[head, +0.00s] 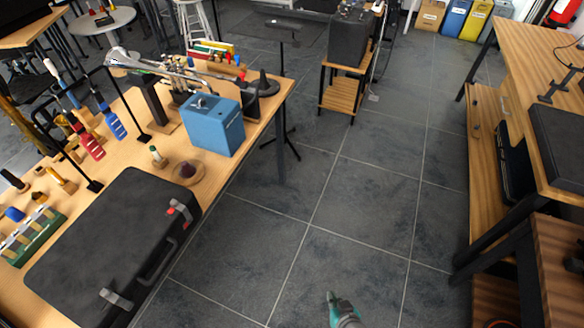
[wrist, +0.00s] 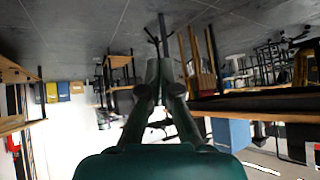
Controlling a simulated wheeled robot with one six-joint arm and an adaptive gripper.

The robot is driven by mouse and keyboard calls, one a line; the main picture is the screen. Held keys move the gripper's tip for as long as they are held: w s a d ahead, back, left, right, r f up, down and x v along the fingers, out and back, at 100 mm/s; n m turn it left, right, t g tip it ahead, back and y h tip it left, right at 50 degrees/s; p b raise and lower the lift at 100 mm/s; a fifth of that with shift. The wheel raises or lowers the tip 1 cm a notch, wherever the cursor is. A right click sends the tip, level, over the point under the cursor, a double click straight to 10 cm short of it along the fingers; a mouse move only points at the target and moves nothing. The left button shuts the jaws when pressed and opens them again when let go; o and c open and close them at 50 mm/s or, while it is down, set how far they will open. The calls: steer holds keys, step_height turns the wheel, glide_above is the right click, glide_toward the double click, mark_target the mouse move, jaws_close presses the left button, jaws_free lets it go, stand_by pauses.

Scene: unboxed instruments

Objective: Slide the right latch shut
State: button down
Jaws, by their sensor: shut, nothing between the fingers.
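A closed black case (head: 105,235) lies flat on the wooden table at the left of the head view. Its front edge, with a handle, faces right. A latch with red showing (head: 179,208) is at the far end of that edge. A second, grey latch (head: 117,298) is at the near end, with no red visible. My gripper (head: 332,296) is over the floor, well right of the case and touching nothing. The wrist view shows its fingers (wrist: 161,92) shut and empty. Neither latch can be made out in the wrist view.
A blue box (head: 213,124), a small round wooden stand (head: 187,172) and a metal instrument (head: 165,65) stand beyond the case on the table (head: 268,100). A wooden bench (head: 485,130) is on the right. The tiled floor (head: 340,210) between is clear.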

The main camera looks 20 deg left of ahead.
steer(key=w+a+r+n+g+y, duration=0.1)
steer(key=w+a+r+n+g, duration=0.3)
steer(key=w+a, duration=0.6)
steer(key=w+a+r+n+g+y, duration=0.1)
steer(key=w+a+r+n+g, duration=0.3)
steer(key=a, duration=1)
steer(key=a+r+n+g, duration=0.1)
steer(key=a+r+n, duration=0.1)
steer(key=a+r, duration=0.3)
steer(key=a+r+n+g+h, duration=0.1)
steer(key=a+r, duration=0.4)
steer(key=r, duration=0.9)
steer(key=w+a+r+n+g, duration=0.1)
steer(key=a+r+n+g, duration=0.1)
steer(key=a+r, duration=0.3)
step_height(320, 180, up, 5)
steer(key=shift+a+f+n+g+h, duration=0.2)
steer(key=shift+n+g+h, duration=0.15)
steer(key=shift+g, duration=0.25)
